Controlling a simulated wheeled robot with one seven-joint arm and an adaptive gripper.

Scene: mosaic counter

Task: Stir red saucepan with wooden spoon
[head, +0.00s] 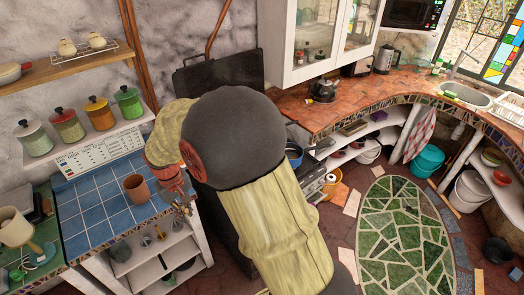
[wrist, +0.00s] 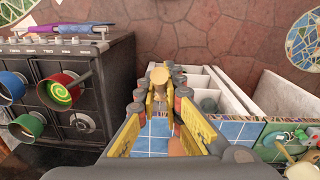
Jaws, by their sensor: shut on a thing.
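The red saucepan (wrist: 82,80) is at the left of the wrist view, on the dark stove (wrist: 98,62). Its inside shows a green spiral. In the head view my arm hides it. My gripper (wrist: 159,98) is shut on the wooden spoon (wrist: 158,76), whose tan rounded end shows between the yellow fingers. The gripper is over the blue tiled counter, apart from the saucepan. In the head view my gripper (head: 178,194) is just right of a brown cup (head: 136,187), and the spoon is not clearly visible there.
A blue pan (wrist: 12,84) and a green pan (wrist: 26,127) share the stove. The brown cup stands on the blue tiled counter (head: 95,215). Several lidded jars (head: 98,112) line the shelf behind it.

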